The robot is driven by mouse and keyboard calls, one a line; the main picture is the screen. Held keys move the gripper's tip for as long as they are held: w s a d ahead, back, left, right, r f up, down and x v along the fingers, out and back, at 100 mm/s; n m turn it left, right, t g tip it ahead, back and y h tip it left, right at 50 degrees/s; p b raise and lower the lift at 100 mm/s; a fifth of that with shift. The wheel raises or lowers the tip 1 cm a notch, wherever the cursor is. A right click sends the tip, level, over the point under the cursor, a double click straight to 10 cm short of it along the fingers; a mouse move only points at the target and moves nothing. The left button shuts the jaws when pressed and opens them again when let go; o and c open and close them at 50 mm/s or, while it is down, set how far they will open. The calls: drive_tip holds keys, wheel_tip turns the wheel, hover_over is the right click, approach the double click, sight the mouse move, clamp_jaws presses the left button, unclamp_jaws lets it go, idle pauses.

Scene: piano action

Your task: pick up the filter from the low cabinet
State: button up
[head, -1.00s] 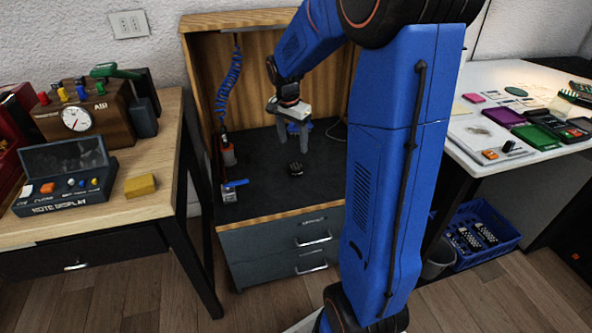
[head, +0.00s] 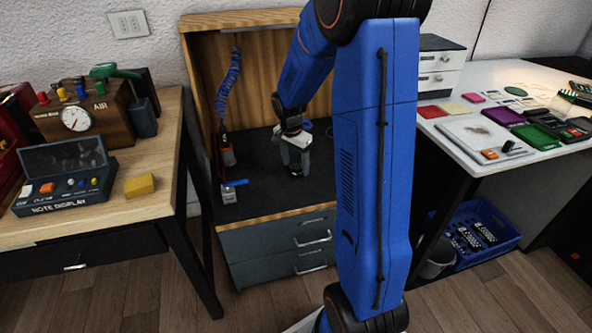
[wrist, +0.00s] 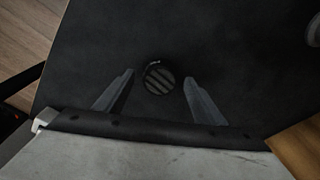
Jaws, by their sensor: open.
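The filter (wrist: 159,78) is a small round black piece with a slatted, lighter face. In the wrist view it lies on the dark top of the low cabinet (head: 262,195), between and a little beyond the two fingertips. My gripper (head: 294,170) is open above the cabinet top in the head view, where its fingers mostly hide the filter. In the wrist view the grey fingers of my gripper (wrist: 158,83) stand apart on either side of the filter, and neither appears to touch it.
A blue-handled tool (head: 230,190) and an orange and grey bottle-like item (head: 227,152) stand at the cabinet's left side, under a coiled blue hose (head: 229,85). Wooden panels close its back and left. A wooden table (head: 150,165) stands left, a white table (head: 480,150) right.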

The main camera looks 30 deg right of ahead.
drive_tip(key=c, duration=1.1)
drive_tip(key=shift+c, duration=0.2)
